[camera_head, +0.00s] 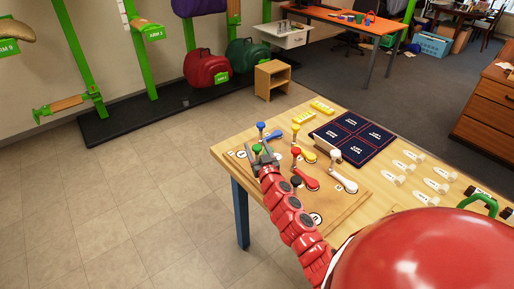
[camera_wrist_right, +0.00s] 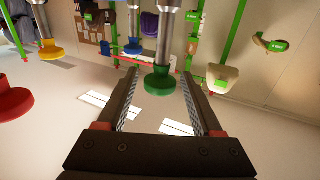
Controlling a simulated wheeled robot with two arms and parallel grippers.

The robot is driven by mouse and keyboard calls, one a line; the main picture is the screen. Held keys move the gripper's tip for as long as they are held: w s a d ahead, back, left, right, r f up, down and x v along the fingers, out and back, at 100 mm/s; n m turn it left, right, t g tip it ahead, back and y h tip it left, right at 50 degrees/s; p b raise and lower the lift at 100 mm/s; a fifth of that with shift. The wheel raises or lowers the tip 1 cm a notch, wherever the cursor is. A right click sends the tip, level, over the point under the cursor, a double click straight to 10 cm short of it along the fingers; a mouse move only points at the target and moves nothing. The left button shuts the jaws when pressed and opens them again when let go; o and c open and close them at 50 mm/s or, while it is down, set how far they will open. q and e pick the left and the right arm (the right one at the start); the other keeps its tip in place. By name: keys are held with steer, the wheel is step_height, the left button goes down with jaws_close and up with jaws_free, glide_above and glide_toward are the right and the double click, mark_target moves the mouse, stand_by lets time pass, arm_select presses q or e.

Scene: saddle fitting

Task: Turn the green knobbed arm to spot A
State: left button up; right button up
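The green knob (camera_head: 257,148) stands near the left corner of a wooden board (camera_head: 345,205) on the table; most of its arm is hidden behind my gripper. My right gripper (camera_head: 262,157) is at the knob with its fingers apart. In the right wrist view, the green knob (camera_wrist_right: 160,84) hangs from a grey post between the two open fingers, with gaps on both sides. Round white letter marks, such as one at the board's front (camera_head: 315,218), are too small to read surely. My left gripper is not in view.
Labelled white pieces (camera_head: 425,198) stand right.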

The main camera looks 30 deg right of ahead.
steer(key=shift+s, duration=0.1)
steer(key=b+v, duration=0.2)
steer(key=v, duration=1.5)
steer(key=shift+s, duration=0.1)
